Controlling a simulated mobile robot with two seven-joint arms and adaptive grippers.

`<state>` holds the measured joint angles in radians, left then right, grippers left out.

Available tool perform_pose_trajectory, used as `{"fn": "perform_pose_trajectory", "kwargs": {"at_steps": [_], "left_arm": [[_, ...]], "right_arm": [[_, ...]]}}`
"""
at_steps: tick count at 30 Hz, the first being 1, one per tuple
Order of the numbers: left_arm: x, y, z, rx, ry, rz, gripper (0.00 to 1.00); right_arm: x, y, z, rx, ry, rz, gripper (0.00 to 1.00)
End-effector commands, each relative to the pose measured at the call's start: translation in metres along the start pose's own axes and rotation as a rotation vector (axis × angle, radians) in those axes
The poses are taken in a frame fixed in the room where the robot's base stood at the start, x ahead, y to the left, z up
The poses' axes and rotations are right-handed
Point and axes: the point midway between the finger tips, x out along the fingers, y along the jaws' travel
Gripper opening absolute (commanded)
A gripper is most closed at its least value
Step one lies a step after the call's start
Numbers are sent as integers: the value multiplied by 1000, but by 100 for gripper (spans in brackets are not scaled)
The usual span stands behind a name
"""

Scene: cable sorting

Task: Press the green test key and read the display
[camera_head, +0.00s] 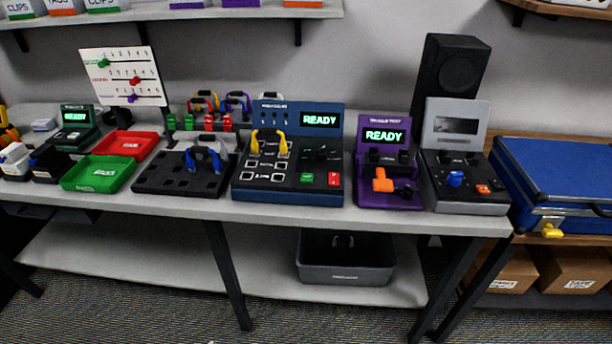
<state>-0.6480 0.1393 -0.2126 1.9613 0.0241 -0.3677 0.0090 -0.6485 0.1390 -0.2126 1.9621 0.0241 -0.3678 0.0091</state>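A blue test console (290,197) stands on the table near the middle. A small green key (307,178) is on its lower right face, next to a red key (333,179). Its upright display (320,119) reads READY in green letters. A yellow-ended cable (268,143) sits on the console's left part. Neither of my grippers shows in the head view.
A black board (160,181) with a blue cable (203,155) is left of the console. A purple tester (390,197), also reading READY, and a grey tester (480,205) stand to the right. Red (146,138) and green (80,184) trays lie left.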

Motion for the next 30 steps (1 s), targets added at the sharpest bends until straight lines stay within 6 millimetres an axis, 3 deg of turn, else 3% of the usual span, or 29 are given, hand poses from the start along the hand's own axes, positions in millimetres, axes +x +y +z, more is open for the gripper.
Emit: {"fn": "perform_pose_trajectory", "kwargs": {"at_steps": [1,6,8,30], "left_arm": [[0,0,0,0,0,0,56],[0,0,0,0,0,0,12],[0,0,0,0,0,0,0],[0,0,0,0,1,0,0]], "right_arm": [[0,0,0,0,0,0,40],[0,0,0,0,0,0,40],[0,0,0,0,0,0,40],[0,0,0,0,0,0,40]]}}
